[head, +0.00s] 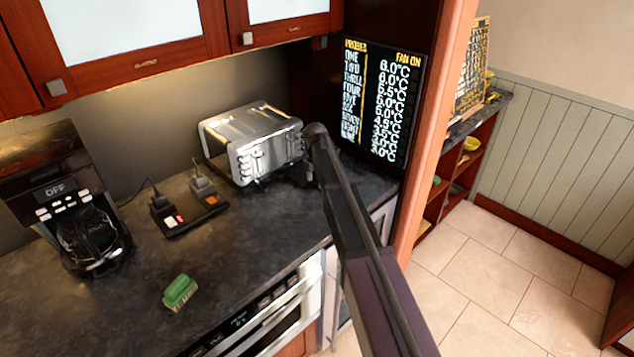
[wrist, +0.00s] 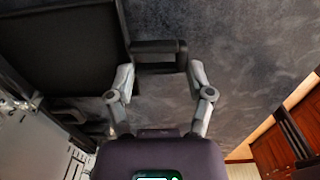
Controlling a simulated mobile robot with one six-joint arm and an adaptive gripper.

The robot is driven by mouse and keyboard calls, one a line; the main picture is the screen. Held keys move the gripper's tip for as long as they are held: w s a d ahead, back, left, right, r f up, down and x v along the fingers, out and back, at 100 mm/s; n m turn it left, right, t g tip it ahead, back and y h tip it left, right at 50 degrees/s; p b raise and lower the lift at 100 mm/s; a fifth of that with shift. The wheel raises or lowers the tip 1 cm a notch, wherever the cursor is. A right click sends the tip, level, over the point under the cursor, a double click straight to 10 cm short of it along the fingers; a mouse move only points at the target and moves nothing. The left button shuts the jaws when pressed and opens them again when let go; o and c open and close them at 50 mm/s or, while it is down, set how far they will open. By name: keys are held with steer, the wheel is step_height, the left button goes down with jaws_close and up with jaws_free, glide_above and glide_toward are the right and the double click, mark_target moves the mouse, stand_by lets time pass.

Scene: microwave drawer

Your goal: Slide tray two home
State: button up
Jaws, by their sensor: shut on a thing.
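In the wrist view, a black bar-shaped handle (wrist: 160,46) joins the right edge of a dark flat panel (wrist: 62,45), which looks like a tray. No number is readable on it. My gripper (wrist: 160,68) is shut on the handle, with one finger at each end of it. In the head view my gripper (head: 303,171) is at the right end of the silver toaster-like appliance (head: 252,142), largely hidden by my arm. The tray cannot be made out in that view.
A display board (head: 378,105) hangs behind my arm. Open tiled floor (head: 500,275) lies to the right.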

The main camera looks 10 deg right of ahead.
mark_target(300, 175)
steer(key=shift+w+a, duration=0.15)
steer(key=shift+w, duration=0.1)
steer(key=shift+w+a, duration=0.2)
steer(key=shift+w, duration=0.05)
steer(key=shift+w+a, duration=0.4)
steer(key=shift+w, duration=0.15)
stand_by(0.4)
steer(key=shift+w+a, duration=0.2)
steer(key=shift+w, duration=0.05)
steer(key=shift+w+a, duration=0.2)
steer(key=shift+w, duration=0.1)
steer(key=shift+w+a, duration=0.2)
steer(key=shift+w, duration=0.1)
steer(key=shift+w+a+f, duration=0.1)
steer(key=shift+w+a, duration=0.55)
steer(key=shift+w, duration=0.2)
stand_by(0.5)
steer(key=shift+w+a, duration=0.4)
steer(key=shift+w, duration=0.15)
steer(key=o, duration=1.3)
